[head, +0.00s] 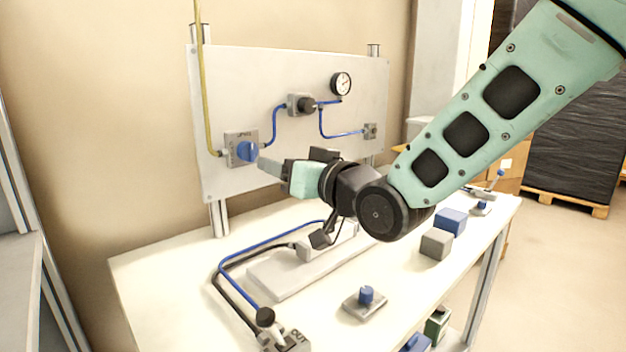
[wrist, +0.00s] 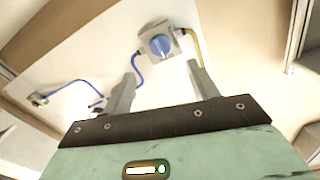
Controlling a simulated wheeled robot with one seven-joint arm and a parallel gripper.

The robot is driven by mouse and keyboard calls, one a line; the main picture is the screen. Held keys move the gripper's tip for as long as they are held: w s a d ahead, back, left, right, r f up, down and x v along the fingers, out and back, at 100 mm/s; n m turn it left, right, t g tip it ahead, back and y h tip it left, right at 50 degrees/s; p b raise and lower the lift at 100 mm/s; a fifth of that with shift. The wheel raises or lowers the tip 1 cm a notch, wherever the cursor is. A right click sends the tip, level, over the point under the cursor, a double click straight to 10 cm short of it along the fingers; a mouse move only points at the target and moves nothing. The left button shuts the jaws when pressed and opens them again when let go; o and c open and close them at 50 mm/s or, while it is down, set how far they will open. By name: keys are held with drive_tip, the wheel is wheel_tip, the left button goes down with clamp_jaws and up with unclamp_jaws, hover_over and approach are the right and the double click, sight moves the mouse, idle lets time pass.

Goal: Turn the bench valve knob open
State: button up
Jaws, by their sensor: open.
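A blue valve knob (head: 247,151) sits on a grey square plate on the white upright panel, with a yellow hose and a blue tube joined to it. In the wrist view the knob (wrist: 160,46) shows beyond and between my fingertips, with a pale line across its face. My gripper (head: 266,168) is open and empty, just right of and below this knob in the head view; it also shows in the wrist view (wrist: 165,75). It appears apart from the knob. Another small blue knob (head: 366,294) stands on a grey base on the bench top.
The white bench (head: 190,270) carries a grey block (head: 436,243), a blue block (head: 451,220) and an OUT fitting (head: 285,342) at its front. The panel (head: 240,80) also holds a round gauge (head: 341,83) and a grey fitting (head: 299,104).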

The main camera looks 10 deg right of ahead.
drive_tip(key=v, duration=0.6)
drive_tip(key=shift+s, duration=0.2)
drive_tip(key=shift+d, duration=0.15)
drive_tip(key=s+d+f+n+g+h+p, duration=0.1)
drive_tip(key=s+f+n+g+h+p, duration=0.1)
drive_tip(key=s+f+g+h+p, duration=0.6)
drive_tip(key=s+d+g+p, duration=0.1)
drive_tip(key=s+d+g, duration=0.1)
drive_tip(key=s, duration=0.6)
drive_tip(key=s+d+n+g+h+p, duration=0.1)
drive_tip(key=s+d+g, duration=0.2)
drive_tip(key=s, duration=0.6)
drive_tip(key=shift+d+r+g+p, duration=0.15)
drive_tip(key=shift+d+g+p, duration=0.2)
drive_tip(key=shift+g, duration=0.65)
